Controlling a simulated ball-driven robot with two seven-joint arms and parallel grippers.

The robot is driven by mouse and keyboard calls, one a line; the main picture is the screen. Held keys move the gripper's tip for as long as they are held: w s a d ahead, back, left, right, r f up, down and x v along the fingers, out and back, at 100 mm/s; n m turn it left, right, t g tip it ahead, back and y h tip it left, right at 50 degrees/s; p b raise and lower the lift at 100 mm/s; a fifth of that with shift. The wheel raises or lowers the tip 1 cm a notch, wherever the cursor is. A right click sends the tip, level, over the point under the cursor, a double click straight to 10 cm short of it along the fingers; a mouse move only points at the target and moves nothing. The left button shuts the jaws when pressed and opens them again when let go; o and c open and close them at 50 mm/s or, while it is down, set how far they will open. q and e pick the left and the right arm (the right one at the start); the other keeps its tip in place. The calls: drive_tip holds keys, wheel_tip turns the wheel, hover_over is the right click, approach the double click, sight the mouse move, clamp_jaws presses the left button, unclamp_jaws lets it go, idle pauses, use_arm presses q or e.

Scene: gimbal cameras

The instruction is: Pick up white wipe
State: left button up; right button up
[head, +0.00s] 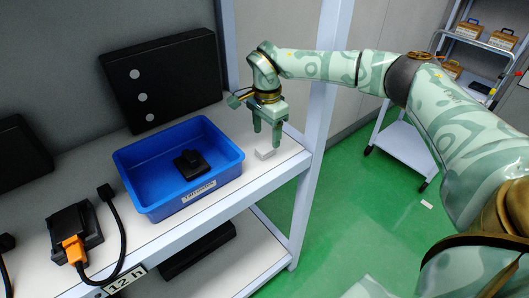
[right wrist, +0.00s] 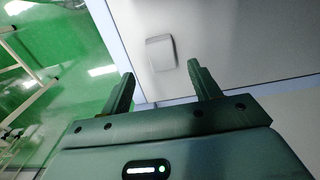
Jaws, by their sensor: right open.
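The white wipe (head: 265,153) is a small white block on the white shelf, near its right end, to the right of the blue bin. It also shows in the right wrist view (right wrist: 161,53), beyond and roughly between the fingertips. My right gripper (head: 267,140) is open and empty, pointing down just above and beside the wipe. In the right wrist view its two fingers (right wrist: 164,82) are spread apart with nothing between them. I cannot tell whether a finger touches the wipe. My left gripper is not in view.
A blue bin (head: 150,200) holding a black object (head: 191,164) stands left of the wipe. A black panel (head: 163,78) leans behind it. A black-and-orange device (head: 74,235) with a cable sits at the left. A shelf post (head: 318,120) rises close on the right.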

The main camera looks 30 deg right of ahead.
sight(265, 148)
drive_tip(key=f, duration=0.2)
drive_tip(key=f+b, duration=0.1)
drive_tip(key=f, duration=0.2)
drive_tip(key=shift+w+a, duration=0.15)
drive_tip(key=shift+w, duration=0.05)
drive_tip(key=shift+r, duration=0.1)
drive_tip(key=c, duration=1.1)
drive_tip(key=shift+o, duration=0.2)
drive_tip(key=shift+r, duration=0.3)
drive_tip(key=r, duration=0.2)
drive_tip(key=r+p, duration=0.1)
drive_tip(key=r, duration=0.1)
drive_tip(key=shift+s+p, duration=0.3)
drive_tip(key=shift+s, duration=0.1)
drive_tip(key=s+a+r+p, duration=0.1)
drive_tip(key=s+r+p, duration=0.1)
drive_tip(key=s+r, duration=0.2)
drive_tip(key=s+r+p, duration=0.1)
drive_tip(key=s+r, duration=0.3)
drive_tip(key=s, duration=0.5)
drive_tip(key=shift+a+r+p, duration=0.2)
drive_tip(key=shift+a+p, duration=0.15)
drive_tip(key=shift+a, duration=0.05)
